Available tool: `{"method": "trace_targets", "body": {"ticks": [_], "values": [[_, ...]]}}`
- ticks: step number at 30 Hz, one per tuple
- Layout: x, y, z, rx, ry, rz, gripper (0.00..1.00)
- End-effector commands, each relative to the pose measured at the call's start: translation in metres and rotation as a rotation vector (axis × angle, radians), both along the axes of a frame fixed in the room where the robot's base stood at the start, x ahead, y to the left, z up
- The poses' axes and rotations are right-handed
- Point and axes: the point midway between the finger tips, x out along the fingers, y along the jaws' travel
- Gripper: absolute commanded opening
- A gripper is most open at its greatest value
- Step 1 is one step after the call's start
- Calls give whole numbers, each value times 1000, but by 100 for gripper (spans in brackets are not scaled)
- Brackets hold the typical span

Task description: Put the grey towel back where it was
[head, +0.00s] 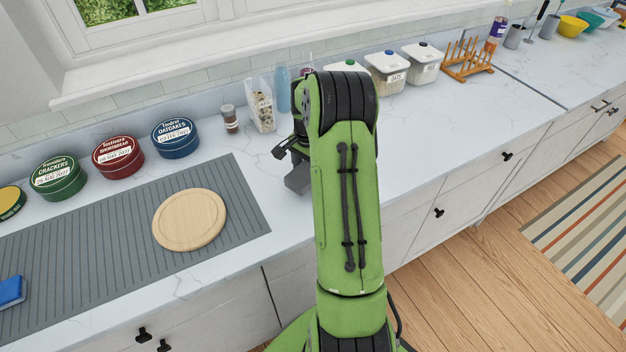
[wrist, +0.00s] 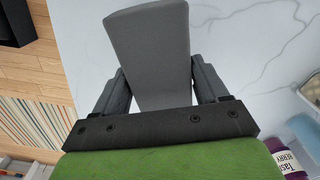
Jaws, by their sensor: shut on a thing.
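The grey towel (wrist: 148,45) is a flat, smooth slab between the two fingers of my gripper (wrist: 160,78) in the wrist view. The fingers are shut on it, and its wide end sticks out past them over the white marble. In the head view my gripper (head: 287,155) is partly hidden behind my green arm, above the counter just right of the ribbed grey mat. A small grey piece at its lower end looks like the towel (head: 298,179); most of it is hidden. I cannot tell how far it is above the counter.
The grey mat (head: 100,235) bears a round wooden board (head: 190,219). Tins, including a blue one (head: 175,137), jars and white-lidded tubs (head: 386,73) line the wall. A wooden rack (head: 466,58) stands further right. The counter front right of my arm is clear, above drawers with black knobs.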

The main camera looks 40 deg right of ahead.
Motion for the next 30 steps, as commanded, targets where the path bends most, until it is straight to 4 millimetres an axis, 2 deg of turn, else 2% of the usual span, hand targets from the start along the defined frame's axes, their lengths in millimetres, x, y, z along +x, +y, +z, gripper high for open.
{"method": "trace_targets", "body": {"ticks": [6, 16, 17, 21, 22, 30], "values": [[-1, 0, -36, 2, 2, -1, 40], [0, 0, -41, 0, 0, -2, 40], [0, 0, -41, 0, 0, -2, 75], [0, 0, -40, 0, 0, -2, 96], [0, 0, -40, 0, 0, -2, 99], [0, 0, -38, 0, 0, -2, 99]]}}
